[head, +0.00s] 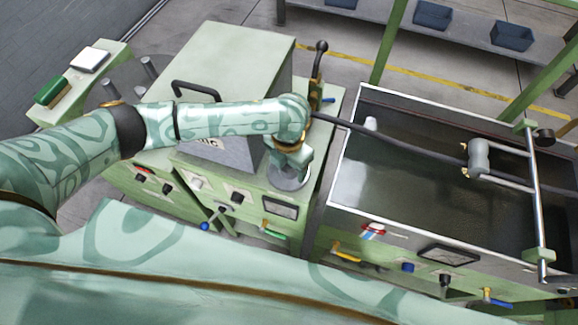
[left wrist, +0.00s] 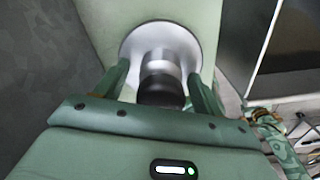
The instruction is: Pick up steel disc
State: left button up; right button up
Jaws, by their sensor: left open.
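The steel disc (head: 287,185) lies flat on the pale green machine top, left of the dark tank in the head view. My left gripper (head: 290,168) is directly above it, pointing down, and hides part of it. In the left wrist view the disc (left wrist: 134,40) shows as a bright round plate with a raised metal hub and a black knob (left wrist: 162,88) at its centre. The open fingers of my left gripper (left wrist: 163,85) stand on either side of the knob and hub. I cannot tell whether they touch it. My right gripper is not in view.
A dark water-filled tank (head: 425,215) with a metal rim lies to the right. A lever (head: 318,65) stands behind the gripper. A green box with a black handle (head: 195,88) is at its left. Knobs and switches line the front panel below.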

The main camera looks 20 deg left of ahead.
pick_arm(q)
jog(key=c, duration=1.2)
jog(key=shift+c, duration=0.9)
jog(key=shift+r, duration=0.2)
